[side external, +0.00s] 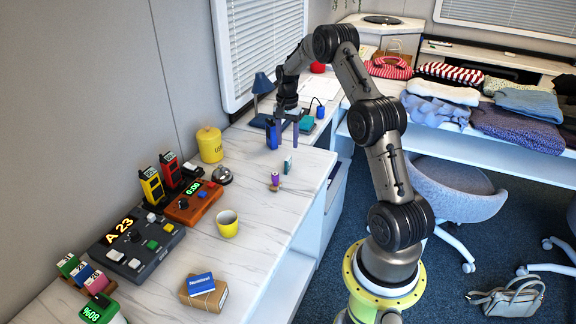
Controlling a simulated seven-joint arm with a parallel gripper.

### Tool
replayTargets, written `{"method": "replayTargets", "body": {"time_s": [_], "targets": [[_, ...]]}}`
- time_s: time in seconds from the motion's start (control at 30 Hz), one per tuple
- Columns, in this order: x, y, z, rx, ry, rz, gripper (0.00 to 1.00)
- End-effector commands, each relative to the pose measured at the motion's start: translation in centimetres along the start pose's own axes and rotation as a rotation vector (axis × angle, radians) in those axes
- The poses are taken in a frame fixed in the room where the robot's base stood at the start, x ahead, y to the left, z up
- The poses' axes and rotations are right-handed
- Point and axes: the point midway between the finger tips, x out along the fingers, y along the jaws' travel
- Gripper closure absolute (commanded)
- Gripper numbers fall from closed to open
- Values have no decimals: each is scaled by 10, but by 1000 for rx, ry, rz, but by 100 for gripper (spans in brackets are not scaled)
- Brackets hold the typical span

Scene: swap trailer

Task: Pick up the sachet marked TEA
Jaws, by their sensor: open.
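I cannot read TEA on anything in the side external view, so I cannot tell for certain which thing is the sachet. A small upright teal-and-white packet (288,165) stands on the white marble-look counter (262,205). My gripper (284,142) points down over the counter, its fingers apart with nothing visible between them. It appears above and a little behind the packet, not touching it. A small purple-topped item (275,180) stands just in front of the packet, to its left in the picture.
A yellow canister (210,145), silver bell (222,175), yellow cup (228,224) and boxed parcel (203,291) stand on the counter. Radios (152,185) and a control panel (138,246) fill its left side. A teal item (306,124) and blue lamp (262,84) are behind my gripper.

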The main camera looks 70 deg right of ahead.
Motion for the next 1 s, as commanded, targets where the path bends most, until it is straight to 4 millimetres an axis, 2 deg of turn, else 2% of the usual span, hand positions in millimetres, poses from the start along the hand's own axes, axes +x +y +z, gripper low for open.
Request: {"method": "replayTargets", "body": {"time_s": [0.1, 0.37, 0.63, 0.77, 0.97, 1.0], "targets": [[19, 0, 0, -1, -1, 1, 45], [36, 1, 2, -1, -2, 1, 45], [73, 4, 4, -1, -1, 1, 45], [81, 4, 4, -1, 0, 0, 45], [81, 4, 4, -1, 1, -1, 45], [81, 4, 4, -1, 1, -1, 49]]}}
